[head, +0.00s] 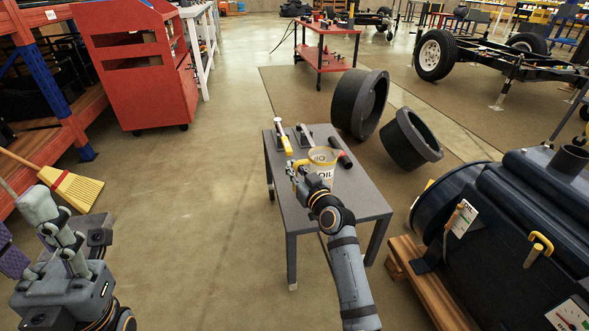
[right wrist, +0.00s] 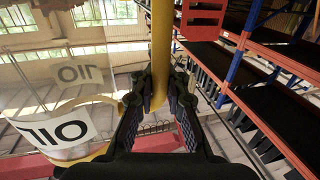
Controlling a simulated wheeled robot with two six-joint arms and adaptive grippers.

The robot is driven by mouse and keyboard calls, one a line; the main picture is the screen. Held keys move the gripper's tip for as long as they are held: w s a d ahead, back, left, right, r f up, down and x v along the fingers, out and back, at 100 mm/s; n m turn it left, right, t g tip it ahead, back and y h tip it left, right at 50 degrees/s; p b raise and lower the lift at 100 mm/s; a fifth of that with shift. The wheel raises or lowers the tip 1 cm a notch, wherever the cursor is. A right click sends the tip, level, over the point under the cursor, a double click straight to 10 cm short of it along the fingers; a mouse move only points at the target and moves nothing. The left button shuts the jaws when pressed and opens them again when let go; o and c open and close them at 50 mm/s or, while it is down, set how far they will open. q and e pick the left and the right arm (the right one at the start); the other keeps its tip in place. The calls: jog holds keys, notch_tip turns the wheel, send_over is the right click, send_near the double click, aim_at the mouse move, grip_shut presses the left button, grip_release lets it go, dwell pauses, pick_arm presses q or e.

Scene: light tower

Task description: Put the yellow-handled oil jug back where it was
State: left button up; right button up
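The clear oil jug (head: 321,172), with an OIL label and a yellow rim, is upright over the small grey table (head: 364,207). My right arm hides its base, so I cannot tell whether it touches the tabletop. My right gripper (head: 294,172) is at the jug's left side, at its yellow handle. In the right wrist view the two fingers (right wrist: 160,88) close on the upright yellow handle (right wrist: 162,45) from both sides, and the jug body (right wrist: 65,130) is to the left.
A yellow-handled tool (head: 284,140), another tool (head: 304,136) and a dark tube (head: 341,152) lie on the table's far part. Large black rings (head: 360,104) stand behind it. A dark machine (head: 510,240) on a pallet is to the right.

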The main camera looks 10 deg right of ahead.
jog(key=o, duration=0.5)
jog(key=shift+c, duration=0.2)
jog(key=shift+r, duration=0.35)
jog(key=p+v, duration=0.2)
jog(key=v, duration=1)
jog(key=shift+p, duration=0.35)
